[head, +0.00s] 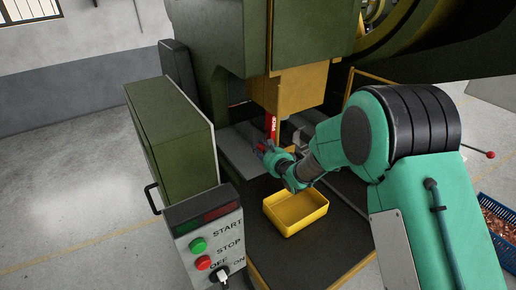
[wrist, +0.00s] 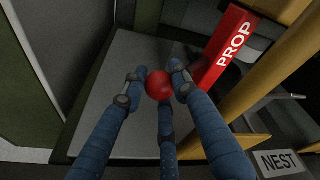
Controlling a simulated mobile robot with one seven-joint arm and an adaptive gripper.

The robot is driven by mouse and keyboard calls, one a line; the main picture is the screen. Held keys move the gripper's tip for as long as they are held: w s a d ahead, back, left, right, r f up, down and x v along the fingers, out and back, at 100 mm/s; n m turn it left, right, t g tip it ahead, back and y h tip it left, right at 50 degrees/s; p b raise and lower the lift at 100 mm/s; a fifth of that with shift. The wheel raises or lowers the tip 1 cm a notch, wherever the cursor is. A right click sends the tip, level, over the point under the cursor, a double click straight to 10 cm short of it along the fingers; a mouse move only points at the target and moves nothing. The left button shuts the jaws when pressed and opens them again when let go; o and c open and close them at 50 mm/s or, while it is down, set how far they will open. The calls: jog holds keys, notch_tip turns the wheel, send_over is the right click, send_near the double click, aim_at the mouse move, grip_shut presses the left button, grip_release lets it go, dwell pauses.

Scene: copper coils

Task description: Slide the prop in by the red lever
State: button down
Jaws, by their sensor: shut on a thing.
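The prop is an upright red block with white PROP lettering; it stands in the press opening under the yellow ram in the head view (head: 271,127) and at the upper right in the wrist view (wrist: 227,48). My gripper (head: 268,149) is at the front of the opening, just below the prop. In the wrist view its blue-grey fingers (wrist: 158,80) close around a red ball (wrist: 159,86), the lever's knob. The lever's rod is hidden behind the fingers. The prop is a little right of the gripper there.
A yellow bin (head: 297,226) sits on the dark table below my arm. A NEST label (wrist: 281,163) shows at the lower right of the wrist view. A START/STOP control box (head: 207,235) and green cabinet (head: 171,140) stand left. A blue crate (head: 497,235) is at far right.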

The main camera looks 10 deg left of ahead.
jog(key=shift+w+d, duration=0.15)
jog(key=c, duration=1.4)
grip_release()
jog(key=shift+o, duration=0.2)
